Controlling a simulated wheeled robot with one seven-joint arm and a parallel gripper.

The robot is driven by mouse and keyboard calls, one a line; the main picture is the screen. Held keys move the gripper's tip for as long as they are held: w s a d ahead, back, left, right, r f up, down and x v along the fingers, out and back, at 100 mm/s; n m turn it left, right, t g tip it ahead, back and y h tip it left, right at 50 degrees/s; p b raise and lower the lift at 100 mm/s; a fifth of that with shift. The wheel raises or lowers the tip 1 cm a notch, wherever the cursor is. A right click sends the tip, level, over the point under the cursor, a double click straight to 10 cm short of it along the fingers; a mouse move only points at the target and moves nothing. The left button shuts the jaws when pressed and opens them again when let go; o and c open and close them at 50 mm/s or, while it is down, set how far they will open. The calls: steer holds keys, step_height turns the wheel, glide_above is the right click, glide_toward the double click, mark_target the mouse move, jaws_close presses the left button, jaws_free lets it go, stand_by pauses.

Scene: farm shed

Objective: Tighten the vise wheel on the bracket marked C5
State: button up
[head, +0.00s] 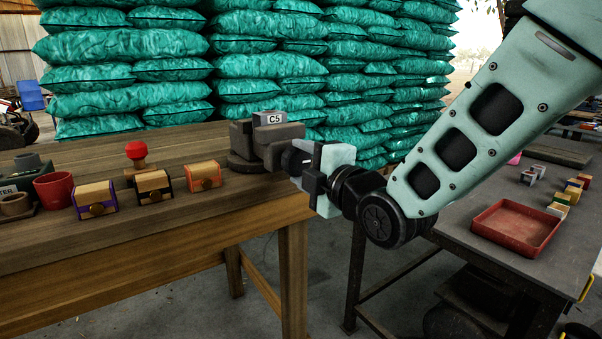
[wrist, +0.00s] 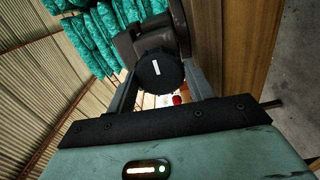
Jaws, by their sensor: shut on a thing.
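A grey-brown vise (head: 262,143) stands at the right end of the wooden bench. A label reading C5 (head: 274,119) sits on top of it. My gripper (head: 300,160) is at the vise's right side, at the wheel. In the wrist view the round dark wheel (wrist: 160,72) with a white mark lies between the two fingers of my gripper (wrist: 160,88), and the fingers are shut on it. The vise body (wrist: 135,38) shows behind the wheel. In the head view most of the wheel is hidden by my gripper.
The wooden bench (head: 200,225) also holds several small wooden chests (head: 154,187), a red stamp-like knob (head: 136,152) and a red cup (head: 54,190) to the left. Stacked teal sacks (head: 270,60) rise behind. A second table at right carries a red tray (head: 515,227).

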steer(key=m, duration=0.2)
steer(key=m+b, duration=0.1)
steer(key=m, duration=0.3)
steer(key=shift+d+f+b, duration=0.1)
steer(key=shift+f+b, duration=0.15)
steer(key=shift+b, duration=0.15)
steer(key=m+b, duration=0.1)
steer(key=m, duration=0.4)
steer(key=shift+s, duration=0.1)
steer(key=o, duration=1.1)
steer(key=shift+r, duration=0.15)
